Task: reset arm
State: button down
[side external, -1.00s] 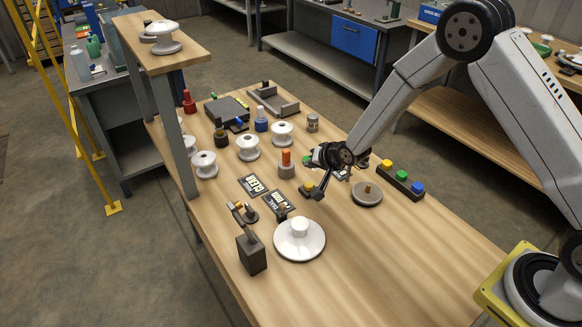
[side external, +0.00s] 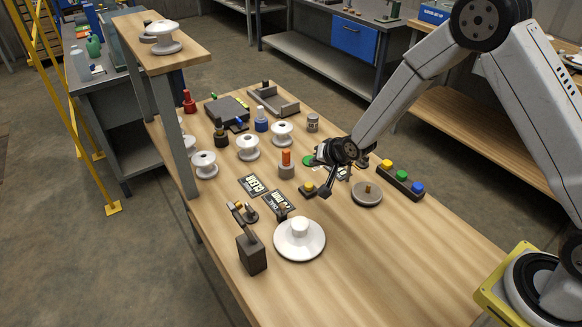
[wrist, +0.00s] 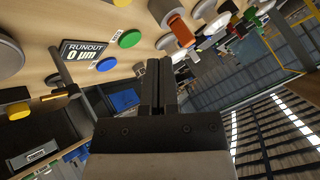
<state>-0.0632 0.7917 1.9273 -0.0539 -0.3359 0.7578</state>
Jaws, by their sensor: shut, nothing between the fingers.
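My gripper (side external: 325,192) hangs over the right-middle part of the wooden table, pointing down, between the round grey dish with a peg (side external: 367,193) and the small yellow-topped block (side external: 309,188). Its two fingers are together and empty; they also show closed in the wrist view (wrist: 158,75). White insulators (side external: 248,147) stand in a loose group at the table's far left. A wide white insulator disc (side external: 299,239) lies in front of the gripper, apart from it. Another white insulator (side external: 163,37) sits on the raised shelf.
A button box (side external: 400,180) with yellow, green and blue buttons lies right of the gripper. The table's front right is clear.

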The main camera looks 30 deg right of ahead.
jog(key=s+d+r+n+g, duration=0.2)
jog(key=s+r, duration=0.3)
jog(key=s, duration=0.7)
jog(key=s+d+r+n+g, duration=0.1)
jog(key=s+r+n+g, duration=0.3)
jog(key=s, duration=0.9)
jog(key=shift+d+r+n+h, duration=0.35)
jog(key=shift+r+n+h, duration=0.05)
jog(key=shift+r+n, duration=0.2)
